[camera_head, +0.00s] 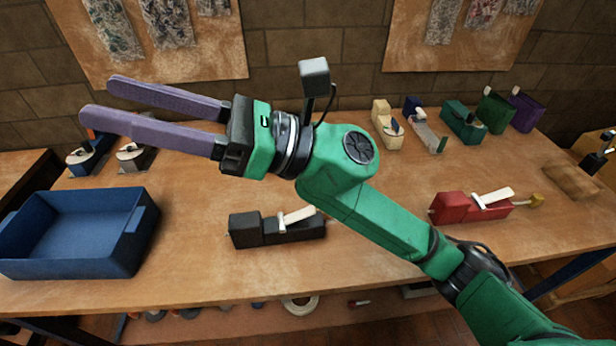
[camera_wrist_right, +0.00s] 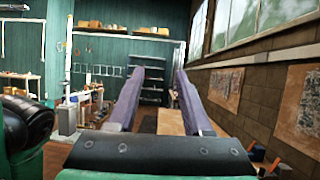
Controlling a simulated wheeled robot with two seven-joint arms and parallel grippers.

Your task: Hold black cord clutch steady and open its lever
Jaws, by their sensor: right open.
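The black cord clutch (camera_head: 275,231) sits on the wooden bench in the head view, near the front middle. Its pale lever (camera_head: 298,217) lies along its top, tilted up a little toward the right. My right gripper (camera_head: 96,101) is open and empty, its two purple fingers pointing left. It is raised above the bench, up and to the left of the black clutch and apart from it. In the right wrist view the spread fingers (camera_wrist_right: 150,95) have nothing between them. My left gripper is not in view.
A blue bin (camera_head: 140,232) stands at the bench's left front. A red clutch (camera_head: 470,208) with a pale lever sits to the right. More clutches, cream (camera_head: 387,124) and teal (camera_head: 463,123) among them, stand along the back. Bare bench (camera_head: 190,270) lies between bin and black clutch.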

